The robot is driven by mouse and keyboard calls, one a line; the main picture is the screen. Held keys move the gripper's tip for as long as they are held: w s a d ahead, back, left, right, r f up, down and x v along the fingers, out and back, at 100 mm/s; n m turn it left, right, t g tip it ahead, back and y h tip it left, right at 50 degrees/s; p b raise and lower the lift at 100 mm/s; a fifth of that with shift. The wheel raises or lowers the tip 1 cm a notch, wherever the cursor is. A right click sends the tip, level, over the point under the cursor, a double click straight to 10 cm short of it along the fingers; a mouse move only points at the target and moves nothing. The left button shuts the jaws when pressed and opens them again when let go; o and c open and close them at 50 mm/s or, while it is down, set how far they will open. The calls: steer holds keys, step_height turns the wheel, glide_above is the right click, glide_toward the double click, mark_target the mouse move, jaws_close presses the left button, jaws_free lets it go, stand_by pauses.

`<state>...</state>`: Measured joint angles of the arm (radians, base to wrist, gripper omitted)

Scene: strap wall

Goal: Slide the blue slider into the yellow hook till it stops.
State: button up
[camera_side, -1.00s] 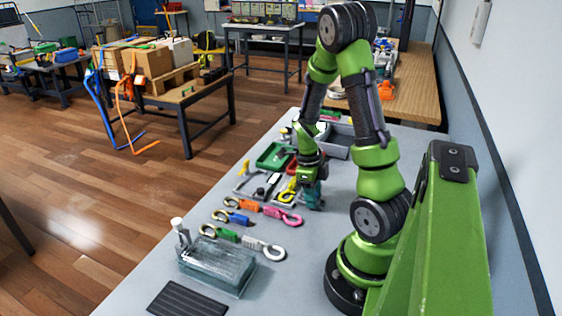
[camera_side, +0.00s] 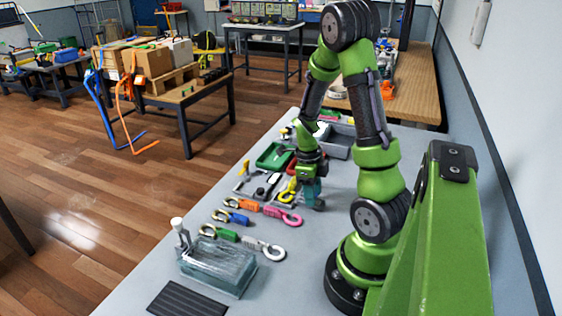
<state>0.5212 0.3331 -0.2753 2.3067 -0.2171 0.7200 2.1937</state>
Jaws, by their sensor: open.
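A blue slider piece (camera_side: 237,218) lies on the grey bench in the row of small strap parts, with a yellowish loop at its left end. A yellow hook (camera_side: 288,190) lies further back, just left of my gripper. My gripper (camera_side: 313,203) points down close above the bench, to the right of the yellow hook and well apart from the blue piece. It is open, with nothing seen between its teal fingers. The gap between the fingers is too small to make out. I cannot tell whether the gripper touches the bench.
A pink hook with an orange piece (camera_side: 249,206) and a white hook (camera_side: 269,250) with a green piece (camera_side: 227,235) lie nearby. A clear glassy box (camera_side: 217,268) stands at the front, beside a dark ribbed pad (camera_side: 188,300). Green and grey trays lie behind my gripper.

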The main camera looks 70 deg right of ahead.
steer(key=shift+r, duration=2.55)
steer(key=shift+r, duration=0.35)
steer(key=c, duration=0.4)
step_height(320, 180, up, 5)
steer(key=shift+r, duration=0.15)
steer(key=shift+c, duration=1.2)
